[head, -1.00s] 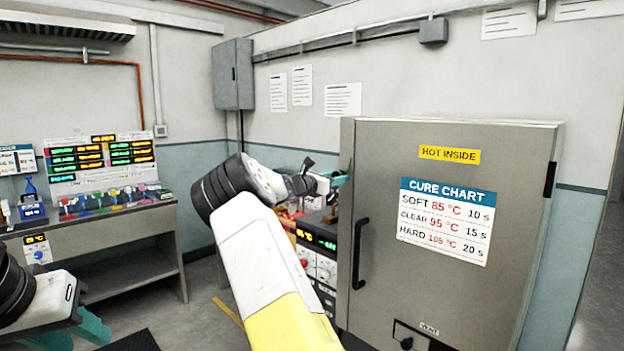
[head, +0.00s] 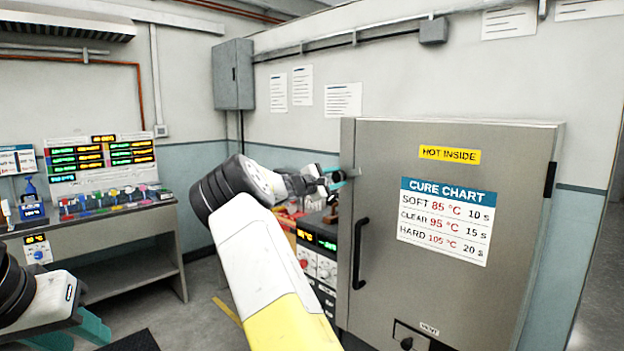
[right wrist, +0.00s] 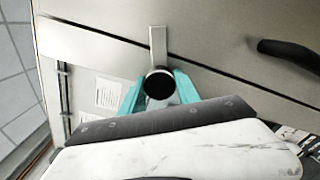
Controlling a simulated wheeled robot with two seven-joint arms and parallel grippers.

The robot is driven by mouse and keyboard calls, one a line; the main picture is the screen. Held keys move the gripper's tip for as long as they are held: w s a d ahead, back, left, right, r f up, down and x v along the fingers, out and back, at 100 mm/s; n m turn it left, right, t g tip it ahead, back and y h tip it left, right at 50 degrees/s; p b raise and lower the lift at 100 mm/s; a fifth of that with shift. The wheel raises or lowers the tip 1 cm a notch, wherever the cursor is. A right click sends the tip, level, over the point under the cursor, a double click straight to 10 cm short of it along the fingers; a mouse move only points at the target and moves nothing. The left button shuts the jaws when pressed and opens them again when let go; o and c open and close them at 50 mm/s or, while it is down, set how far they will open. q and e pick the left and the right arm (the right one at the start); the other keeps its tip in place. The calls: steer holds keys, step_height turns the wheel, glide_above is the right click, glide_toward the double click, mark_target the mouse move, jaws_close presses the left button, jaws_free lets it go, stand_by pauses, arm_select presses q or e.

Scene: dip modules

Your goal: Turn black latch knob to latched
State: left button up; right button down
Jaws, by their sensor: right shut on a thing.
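The black latch knob (right wrist: 159,84) shows end-on in the right wrist view, between the teal fingers of my right gripper (right wrist: 160,88), which is shut on it. A flat grey latch bar (right wrist: 158,45) runs from the knob across the door seam onto the metal door. In the head view my right gripper (head: 338,179) is at the upper left edge of the oven door (head: 450,290); the knob is too small to make out there. My left gripper (head: 80,332) is at the lower left, its teal fingers apart and empty.
The oven door is closed and has a black vertical handle (head: 360,254), also in the right wrist view (right wrist: 290,50). Equipment with lit displays (head: 318,243) stands below my right gripper. A bench (head: 100,224) with coloured modules stands at the left.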

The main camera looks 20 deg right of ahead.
steer(key=shift+f+m, duration=0.1)
steer(key=shift+m, duration=1.8)
steer(key=c, duration=0.9)
jaws_free()
steer(key=shift+a, duration=0.1)
steer(key=v, duration=0.7)
steer(key=shift+s+a, duration=0.15)
steer(key=shift+a, duration=0.15)
